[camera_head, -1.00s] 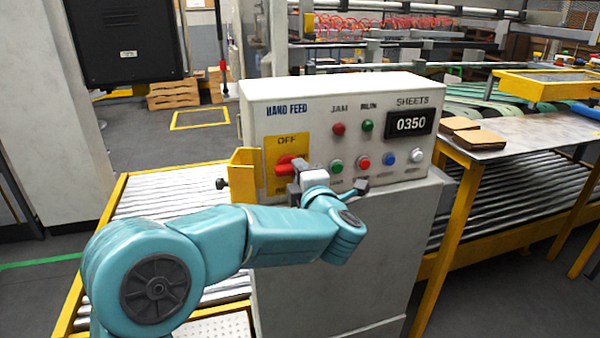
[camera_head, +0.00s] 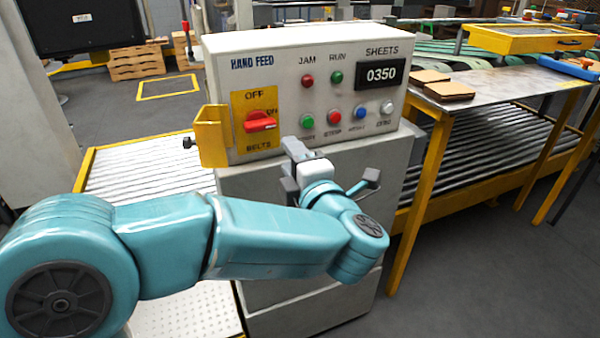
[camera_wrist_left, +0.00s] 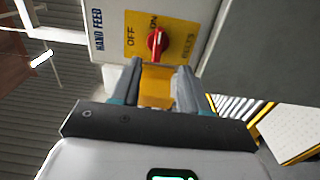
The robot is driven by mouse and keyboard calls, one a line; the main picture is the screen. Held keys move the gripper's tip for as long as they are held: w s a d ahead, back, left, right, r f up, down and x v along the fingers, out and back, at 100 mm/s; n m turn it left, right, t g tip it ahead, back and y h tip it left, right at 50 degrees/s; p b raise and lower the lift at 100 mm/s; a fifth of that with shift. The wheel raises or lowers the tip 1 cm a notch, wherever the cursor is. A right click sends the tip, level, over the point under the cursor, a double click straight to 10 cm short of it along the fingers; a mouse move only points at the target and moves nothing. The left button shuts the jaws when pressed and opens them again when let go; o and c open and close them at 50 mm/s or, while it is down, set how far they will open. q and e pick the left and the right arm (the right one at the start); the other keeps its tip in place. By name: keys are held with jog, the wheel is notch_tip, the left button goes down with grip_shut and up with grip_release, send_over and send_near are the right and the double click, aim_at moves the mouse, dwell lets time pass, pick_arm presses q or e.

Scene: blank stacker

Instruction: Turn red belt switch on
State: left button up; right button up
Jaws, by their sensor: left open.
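The red belt switch (camera_head: 259,121) sits on a yellow plate marked OFF, ON and BELTS at the left of the control box's front. Its handle lies sideways, with the white-marked end toward ON. It also shows in the left wrist view (camera_wrist_left: 157,43), with its handle toward the ON label. My left gripper (camera_head: 289,164) is open and empty, below and right of the switch in the head view and apart from it. In the left wrist view its two fingers (camera_wrist_left: 160,68) stand apart, with the switch beyond their tips. My right gripper is not in view.
The control box (camera_head: 300,45) carries several buttons and lamps and a 0350 display (camera_head: 381,74). A yellow bracket (camera_head: 211,136) juts out left of the switch plate. A roller conveyor (camera_head: 140,165) runs at left; a metal table (camera_head: 500,84) with brown sheets is at right.

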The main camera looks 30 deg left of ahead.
pick_arm(q)
jog(key=shift+v, duration=1.85)
